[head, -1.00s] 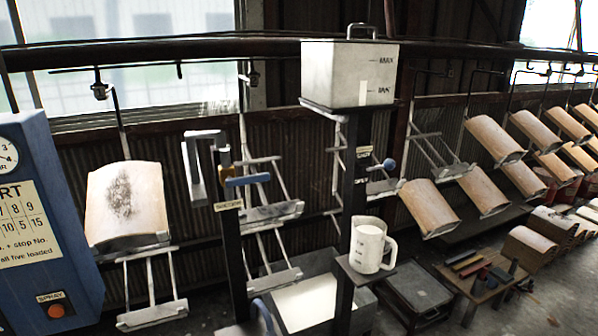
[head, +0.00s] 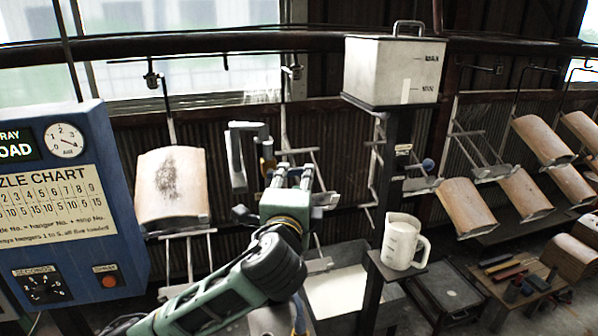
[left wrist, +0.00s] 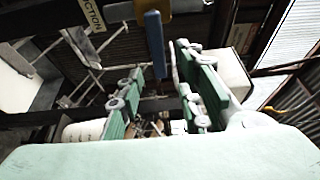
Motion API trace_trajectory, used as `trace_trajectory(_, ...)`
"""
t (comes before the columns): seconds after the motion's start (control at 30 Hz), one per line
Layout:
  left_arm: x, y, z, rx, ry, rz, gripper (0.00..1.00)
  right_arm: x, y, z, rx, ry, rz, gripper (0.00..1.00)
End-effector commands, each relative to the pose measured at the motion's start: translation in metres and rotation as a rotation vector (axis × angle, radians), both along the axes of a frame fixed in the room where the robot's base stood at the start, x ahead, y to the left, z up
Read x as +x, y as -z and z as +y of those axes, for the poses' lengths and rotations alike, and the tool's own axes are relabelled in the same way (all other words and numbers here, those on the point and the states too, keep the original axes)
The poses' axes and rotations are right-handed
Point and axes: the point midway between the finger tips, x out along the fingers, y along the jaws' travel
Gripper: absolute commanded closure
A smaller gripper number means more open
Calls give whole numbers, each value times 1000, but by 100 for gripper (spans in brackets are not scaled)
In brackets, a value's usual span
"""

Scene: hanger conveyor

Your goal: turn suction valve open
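The suction valve (head: 267,150) is a brass-coloured body beside a grey bent pipe (head: 236,160) in the head view, partly covered by my left gripper. In the left wrist view its yellow body (left wrist: 182,5) is at the top edge and its blue lever handle (left wrist: 155,45) points down the picture. A plate reading "...CTION" (left wrist: 93,14) is beside it. My left gripper (head: 293,176) is open in front of the valve. In the left wrist view the green fingers (left wrist: 165,95) stand apart, and the handle's end lies between them in the picture; contact cannot be told. My right gripper is not in view.
A blue control cabinet (head: 70,200) stands at the left. A white tank (head: 395,72) tops a dark post, with a second blue-handled valve (head: 428,165) beside it. A white jug (head: 402,240) stands on a small shelf right of my arm. Tiles hang behind.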

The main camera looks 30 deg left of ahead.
Motion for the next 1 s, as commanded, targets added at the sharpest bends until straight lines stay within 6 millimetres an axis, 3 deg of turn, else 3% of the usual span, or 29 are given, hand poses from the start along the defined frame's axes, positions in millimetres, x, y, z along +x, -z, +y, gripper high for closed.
trace_trajectory(0.3, 33, -1, 17, -2, 1, 0, 67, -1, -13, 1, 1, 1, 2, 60)
trace_trajectory(0.63, 36, 1, 18, -4, 1, 0, 68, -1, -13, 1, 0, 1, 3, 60)
trace_trajectory(1.0, 36, 1, 18, -4, 1, 0, 100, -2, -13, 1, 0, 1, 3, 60)
